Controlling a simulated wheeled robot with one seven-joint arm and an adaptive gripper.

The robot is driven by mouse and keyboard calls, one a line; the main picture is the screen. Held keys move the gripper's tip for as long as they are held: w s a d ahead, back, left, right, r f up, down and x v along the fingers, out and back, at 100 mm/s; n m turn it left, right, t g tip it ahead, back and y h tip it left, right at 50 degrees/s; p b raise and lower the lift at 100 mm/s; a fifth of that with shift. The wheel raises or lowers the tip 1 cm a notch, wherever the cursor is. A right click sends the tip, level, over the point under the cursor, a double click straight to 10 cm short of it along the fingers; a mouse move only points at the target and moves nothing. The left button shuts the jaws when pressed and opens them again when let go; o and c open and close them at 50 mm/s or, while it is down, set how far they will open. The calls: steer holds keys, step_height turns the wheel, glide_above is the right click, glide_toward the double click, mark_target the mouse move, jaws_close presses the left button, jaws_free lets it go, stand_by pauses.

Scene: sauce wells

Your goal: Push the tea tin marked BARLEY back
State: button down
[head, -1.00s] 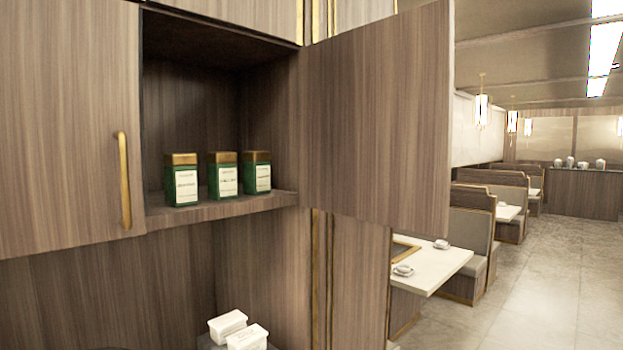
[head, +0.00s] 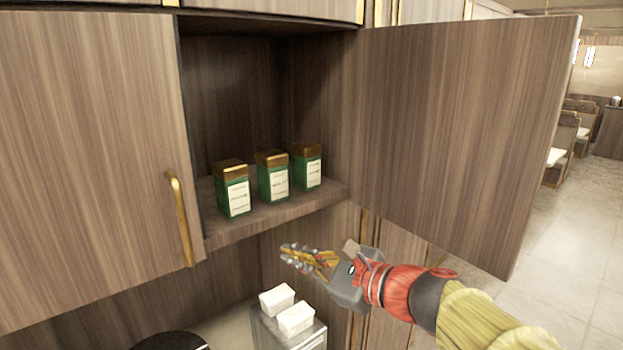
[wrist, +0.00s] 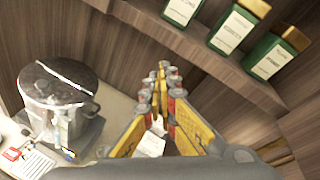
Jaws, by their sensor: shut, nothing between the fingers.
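Three green tea tins with gold lids stand upright in a row on the open cupboard's shelf: the left tin (head: 233,190), the middle tin (head: 272,177) and the right tin (head: 307,167). Their white labels are too small to read, so I cannot tell which is BARLEY. The tins also show along the top of the wrist view, the right one (wrist: 270,58) lowest. My gripper (head: 284,256) is shut and empty, below and in front of the shelf, apart from the tins. It also shows in the wrist view (wrist: 162,68).
The shelf edge (head: 270,219) lies above my gripper. The cupboard door (head: 460,130) stands open on the right; the left door (head: 90,150) is shut. Below are white containers (head: 296,319) and a lidded metal pot (wrist: 58,85). The shelf behind the tins looks clear.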

mark_target(279, 180)
steer(key=w+d+r+m+t+p, duration=0.4)
steer(key=w+r+m, duration=0.4)
steer(key=r, duration=0.1)
steer(key=shift+h, duration=0.4)
steer(key=shift+s+a+p+x, duration=0.15)
steer(key=shift+p+x, duration=0.15)
steer(key=shift+x, duration=2.1)
steer(key=shift+s+a+p+x, duration=0.1)
steer(key=shift+a+p+x, duration=0.15)
steer(key=shift+x, duration=2.15)
steer(key=shift+b+x, duration=0.5)
steer(key=shift+x, duration=1)
steer(key=shift+b+x, duration=1.05)
steer(key=shift+x, duration=4.45)
steer(key=shift+b+v, duration=1)
steer(key=shift+v, duration=1.35)
steer(key=shift+b+v, duration=0.8)
steer(key=shift+v, duration=2.95)
steer(key=shift+w, duration=0.1)
steer(key=shift+f, duration=0.1)
